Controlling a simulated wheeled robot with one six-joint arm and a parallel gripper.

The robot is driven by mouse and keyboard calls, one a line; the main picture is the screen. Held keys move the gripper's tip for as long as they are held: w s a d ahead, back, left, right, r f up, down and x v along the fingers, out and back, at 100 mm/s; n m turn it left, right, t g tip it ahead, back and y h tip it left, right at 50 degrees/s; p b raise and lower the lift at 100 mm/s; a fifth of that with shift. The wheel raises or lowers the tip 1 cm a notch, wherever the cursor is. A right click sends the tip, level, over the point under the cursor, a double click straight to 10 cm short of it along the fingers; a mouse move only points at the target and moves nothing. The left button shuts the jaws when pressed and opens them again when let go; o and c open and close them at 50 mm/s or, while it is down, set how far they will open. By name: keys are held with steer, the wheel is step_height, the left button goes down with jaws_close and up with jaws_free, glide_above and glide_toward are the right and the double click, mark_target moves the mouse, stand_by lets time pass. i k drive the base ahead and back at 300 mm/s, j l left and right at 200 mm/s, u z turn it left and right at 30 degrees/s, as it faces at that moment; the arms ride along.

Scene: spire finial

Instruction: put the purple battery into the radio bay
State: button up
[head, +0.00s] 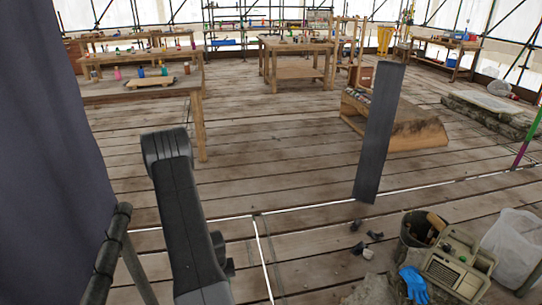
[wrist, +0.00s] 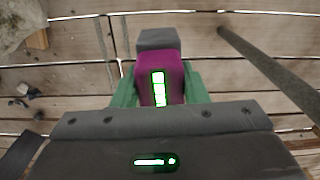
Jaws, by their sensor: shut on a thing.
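The purple battery (wrist: 160,64) has a dark grey end and a lit green bar display. It fills the middle of the wrist view. My gripper (wrist: 160,88) is shut on it, with a green finger on each side. The battery is held above the plank floor. In the head view the battery and the fingers cannot be made out. A beige radio (head: 458,262) with a grille sits at the lower right of the head view, well to the right of my arm. I cannot make out its bay clearly.
Beside the radio are a dark bucket (head: 418,230) with tools, a blue glove (head: 413,284) and a whitish bag (head: 512,245). Dark fragments (head: 362,248) lie on the planks. A dark upright panel (head: 379,135) stands beyond. A pole (wrist: 270,70) crosses the wrist view's right.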

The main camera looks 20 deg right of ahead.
mark_target(467, 281)
steer(key=i+z, duration=0.35)
steer(key=i+j+z, duration=0.3)
steer(key=i, duration=0.2)
steer(key=i+j+z, duration=0.1)
steer(key=i+z, duration=0.45)
steer(key=z, duration=0.2)
steer(key=i+j+z, duration=0.2)
steer(key=z, duration=0.2)
steer(key=i+j+z, duration=0.15)
steer(key=z, duration=0.2)
steer(key=i+j+z, duration=0.15)
steer(key=j+z, duration=0.25)
steer(key=i+j+z, duration=0.2)
steer(key=z, duration=0.2)
steer(key=i+j+z, duration=0.15)
steer(key=z, duration=0.2)
steer(key=i+j+z, duration=0.1)
steer(key=j+z, duration=0.65)
steer(key=i+l, duration=0.05)
